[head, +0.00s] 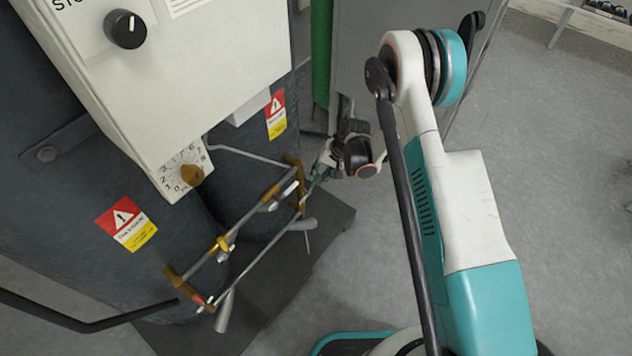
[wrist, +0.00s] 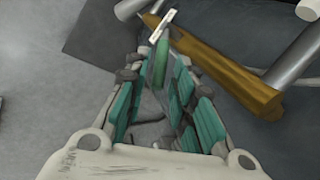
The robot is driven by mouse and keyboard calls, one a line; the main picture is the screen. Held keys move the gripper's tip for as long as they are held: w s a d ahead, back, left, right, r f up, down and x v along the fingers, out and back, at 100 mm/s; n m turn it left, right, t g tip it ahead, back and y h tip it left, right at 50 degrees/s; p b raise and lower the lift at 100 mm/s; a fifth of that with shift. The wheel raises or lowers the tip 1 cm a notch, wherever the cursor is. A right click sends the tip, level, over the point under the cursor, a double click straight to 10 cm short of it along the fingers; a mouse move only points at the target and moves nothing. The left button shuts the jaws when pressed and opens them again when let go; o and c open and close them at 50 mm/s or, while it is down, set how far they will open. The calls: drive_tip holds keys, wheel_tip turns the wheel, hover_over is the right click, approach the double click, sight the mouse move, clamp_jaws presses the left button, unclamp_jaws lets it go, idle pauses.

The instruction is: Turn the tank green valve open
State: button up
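The green valve handle (wrist: 161,62) is a narrow green piece beside a brass-coloured fitting (wrist: 225,70) in the wrist view. My gripper (wrist: 152,78) has teal finger pads and is open. The handle lies between its fingertips, nearer the right finger, with a gap to the left finger. I cannot tell whether the right finger touches it. In the head view my gripper (head: 314,181) is at the right end of the pipework, by the brass fitting (head: 297,180). The handle is too small and covered to make out clearly there.
Two dark tanks with warning labels (head: 127,222) stand at the left under a white control box (head: 190,75) with a black knob. Grey pipes (head: 255,242) with brass fittings run in front of them. A dark base plate (head: 270,290) lies below.

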sight(317, 176)
drive_tip(key=shift+b+x, duration=0.5)
drive_tip(key=shift+x, duration=1.4)
drive_tip(key=shift+c, duration=0.5)
clamp_jaws()
